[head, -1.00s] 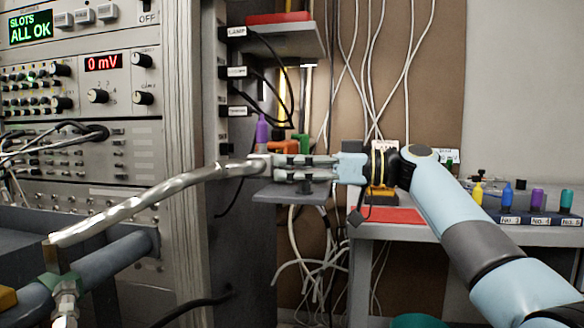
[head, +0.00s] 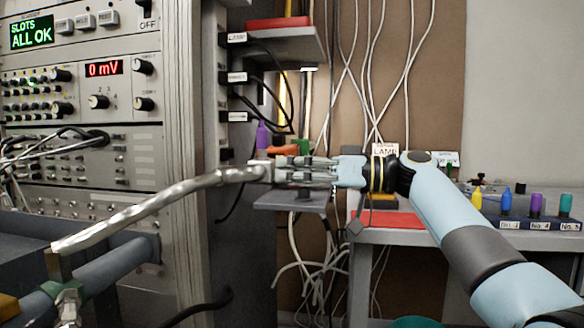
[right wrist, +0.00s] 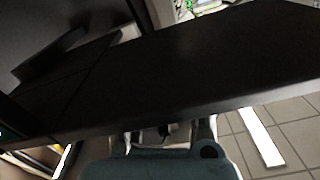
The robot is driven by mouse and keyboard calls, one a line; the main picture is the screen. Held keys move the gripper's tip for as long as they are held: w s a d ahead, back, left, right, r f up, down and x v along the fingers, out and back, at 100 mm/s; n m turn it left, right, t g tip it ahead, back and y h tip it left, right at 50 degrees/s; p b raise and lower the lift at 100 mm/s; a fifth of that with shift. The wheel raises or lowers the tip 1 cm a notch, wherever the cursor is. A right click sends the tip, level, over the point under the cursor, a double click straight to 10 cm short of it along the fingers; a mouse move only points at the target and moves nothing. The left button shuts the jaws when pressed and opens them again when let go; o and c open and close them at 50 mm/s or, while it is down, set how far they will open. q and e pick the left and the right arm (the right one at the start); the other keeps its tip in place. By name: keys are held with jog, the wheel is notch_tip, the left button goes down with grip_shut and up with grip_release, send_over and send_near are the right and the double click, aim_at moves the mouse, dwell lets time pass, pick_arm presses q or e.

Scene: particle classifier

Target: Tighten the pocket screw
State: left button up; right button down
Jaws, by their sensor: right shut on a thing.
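My right gripper (head: 277,173) reaches in from the right and points left, just above a small grey shelf (head: 290,203). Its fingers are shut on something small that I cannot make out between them. The fingertips are beside the right end of a bent, foil-wrapped tube (head: 150,208); I cannot tell whether they touch it. In the right wrist view a large black slab (right wrist: 180,75) fills most of the picture and hides what is at the fingertips. I cannot pick out the pocket screw. My left gripper is not in view.
An instrument rack (head: 80,100) stands at the left. A blue-grey pipe (head: 115,265) lies below the foil tube. A grey bench (head: 480,232) at the right bears a red mat (head: 405,218) and a rack of several coloured handles (head: 545,222). White cables hang behind the gripper.

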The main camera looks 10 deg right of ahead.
jog(key=shift+m+p, duration=0.3)
jog(key=shift+m, duration=0.9)
jog(key=c, duration=1.1)
grip_release()
jog(key=v, duration=1.2)
